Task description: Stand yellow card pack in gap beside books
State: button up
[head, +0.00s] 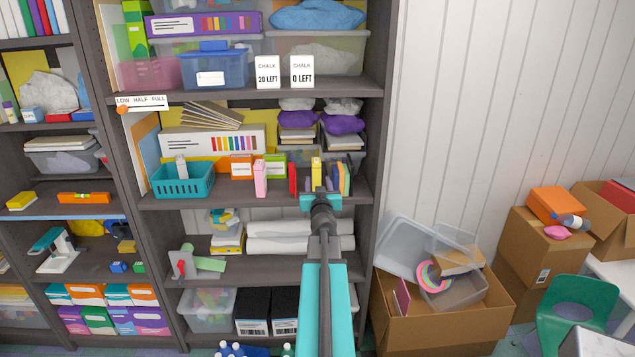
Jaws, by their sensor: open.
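A narrow yellow card pack (316,171) stands upright on the middle shelf, just beyond my gripper in the picture. A red book (292,179) is to its left, and several thin books (343,179) stand to its right. My gripper (319,191) is open in front of this row, at the shelf's front edge. It hides the lower part of the pack and part of the row. I cannot tell whether the fingers still touch the pack, or whether the pack touches the books.
On the same shelf (225,200) are a teal basket (183,181), a pink upright item (260,179) and small orange (241,166) and green (275,165) boxes. The shelf's right upright (380,120) is close to the books. An open cardboard box (440,327) stands at lower right.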

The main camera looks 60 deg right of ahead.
jog(key=shift+a+f, duration=0.1)
jog(key=shift+a, duration=0.05)
dwell(0.8)
jog(key=w+a+f+n+g+y, duration=0.15)
jog(key=w+a+f+y, duration=0.3)
jog(key=a+f, duration=1.1)
jog(key=w+a+f+n+g+y, duration=0.1)
jog(key=w+a+f+g+y, duration=0.3)
jog(key=a+f, duration=1.1)
jog(key=s+a+f+n+g+y, duration=0.2)
jog(key=s+a+f, duration=0.3)
jog(key=a+f, duration=0.6)
jog(key=s+a+f+n+g+y, duration=0.25)
jog(key=s+a+f, duration=0.25)
jog(key=a+f, duration=0.6)
jog(key=s+a+f+n+g, duration=0.1)
jog(key=s+a+n+g, duration=0.1)
jog(key=s+a, duration=0.7)
jog(key=s+a+f+n+g+y, duration=0.1)
jog(key=s+a+g, duration=0.3)
jog(key=s+a, duration=0.5)
jog(key=shift+s+a+f+n+y, duration=0.15)
jog(key=shift+s+f+n+y, duration=0.15)
jog(key=shift+s+n, duration=0.25)
